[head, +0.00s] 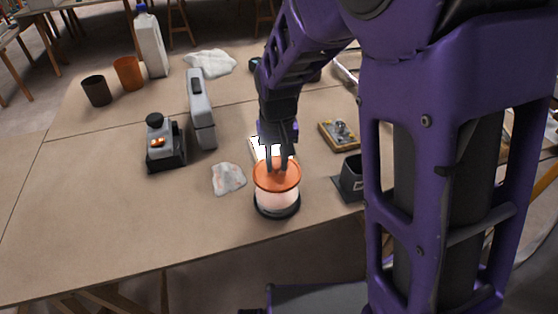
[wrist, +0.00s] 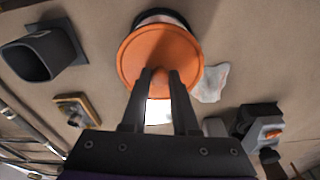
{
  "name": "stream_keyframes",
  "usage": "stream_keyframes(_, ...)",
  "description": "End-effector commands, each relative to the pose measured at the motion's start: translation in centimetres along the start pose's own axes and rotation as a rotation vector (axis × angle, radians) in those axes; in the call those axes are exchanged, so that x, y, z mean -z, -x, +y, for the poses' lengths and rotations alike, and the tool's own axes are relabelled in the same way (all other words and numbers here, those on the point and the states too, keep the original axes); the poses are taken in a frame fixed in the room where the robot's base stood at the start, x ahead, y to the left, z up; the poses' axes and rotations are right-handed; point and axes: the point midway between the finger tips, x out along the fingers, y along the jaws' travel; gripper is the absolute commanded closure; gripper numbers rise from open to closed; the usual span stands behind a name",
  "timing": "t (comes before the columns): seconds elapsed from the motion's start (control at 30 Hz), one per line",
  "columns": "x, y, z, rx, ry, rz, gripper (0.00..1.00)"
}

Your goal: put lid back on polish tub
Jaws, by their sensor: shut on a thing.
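The orange lid (head: 277,177) is a round disc with a knob at its middle. My gripper (head: 279,163) is shut on that knob. The polish tub (head: 277,199) is pale with a dark base and stands near the table's front edge. In the head view the lid is at the tub's top; I cannot tell whether it rests on the rim or is just above it. In the wrist view my gripper (wrist: 158,73) reaches onto the lid (wrist: 160,60), which covers most of the tub. Only a dark and pale edge of the tub (wrist: 160,16) shows beyond it.
A crumpled cloth (head: 228,179) lies left of the tub. A dark holder (head: 349,178) stands to the right, with a small board (head: 339,135) behind it. A grey tool (head: 201,110) and a dark-based device (head: 164,143) are farther left. The table's front left is clear.

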Motion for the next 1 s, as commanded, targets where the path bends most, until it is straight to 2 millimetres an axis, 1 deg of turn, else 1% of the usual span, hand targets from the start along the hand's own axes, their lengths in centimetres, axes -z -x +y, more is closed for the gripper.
stream_keyframes(0.4, -0.5, -3.9, 0.0, -0.001, 0.0, -0.001, 1.0)
stream_keyframes(0.6, -0.7, -5.4, 0.0, 0.0, 0.0, -0.001, 1.0)
stream_keyframes(0.77, -0.8, -6.0, 0.0, 0.0, -0.001, -0.001, 1.0)
stream_keyframes(1.0, -0.8, -6.0, 0.0, 0.0, -0.001, -0.001, 1.0)
